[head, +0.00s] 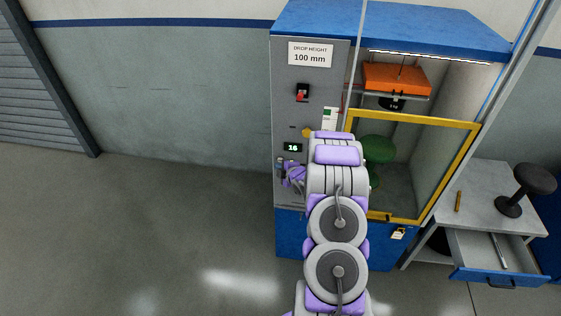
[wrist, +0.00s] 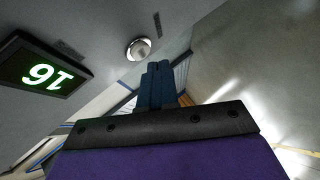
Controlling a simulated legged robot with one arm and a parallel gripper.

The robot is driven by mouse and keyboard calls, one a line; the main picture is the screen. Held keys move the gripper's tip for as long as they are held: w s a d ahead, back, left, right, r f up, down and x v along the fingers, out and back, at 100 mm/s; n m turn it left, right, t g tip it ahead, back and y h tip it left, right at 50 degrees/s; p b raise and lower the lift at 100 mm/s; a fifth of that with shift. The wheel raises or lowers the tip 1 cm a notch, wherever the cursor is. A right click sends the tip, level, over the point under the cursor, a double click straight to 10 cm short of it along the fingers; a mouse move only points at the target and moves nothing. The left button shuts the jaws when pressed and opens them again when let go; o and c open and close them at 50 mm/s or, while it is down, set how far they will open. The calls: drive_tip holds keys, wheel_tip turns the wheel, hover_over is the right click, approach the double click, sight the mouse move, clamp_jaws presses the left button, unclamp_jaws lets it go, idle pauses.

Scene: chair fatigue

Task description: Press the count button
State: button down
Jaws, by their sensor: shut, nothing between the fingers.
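The count display (head: 292,147) reads 16 on the grey control panel (head: 286,100) of the machine. It shows upside down in the wrist view (wrist: 44,72). A round silver button (wrist: 138,48) sits on the panel beside the display in the wrist view; I cannot make it out in the head view. My gripper (head: 284,166) is at the panel just below the display. In the wrist view its dark fingers (wrist: 158,68) are shut and empty. Their tips appear close to the button, a little to its lower right; I cannot tell whether they touch.
A yellow-framed guard door (head: 476,150) stands right of my arm, before a green stool (head: 377,149) under an orange weight (head: 396,79). A side table (head: 480,199) has an open drawer (head: 497,262). The left floor is clear.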

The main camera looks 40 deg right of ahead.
drive_tip(key=shift+w+d, duration=0.15)
drive_tip(key=shift+d, duration=0.2)
drive_tip(key=shift+w, duration=0.1)
idle(0.5)
drive_tip(key=shift+w+d, duration=0.2)
idle(0.4)
drive_tip(key=shift+s+a, duration=0.1)
drive_tip(key=shift+s+a+r+b, duration=0.1)
drive_tip(key=shift+s+a+b, duration=0.3)
drive_tip(key=shift+a+b, duration=0.1)
idle(0.4)
drive_tip(key=shift+s+a+b, duration=1.65)
drive_tip(key=shift+a+b, duration=0.05)
drive_tip(key=shift+a, duration=0.2)
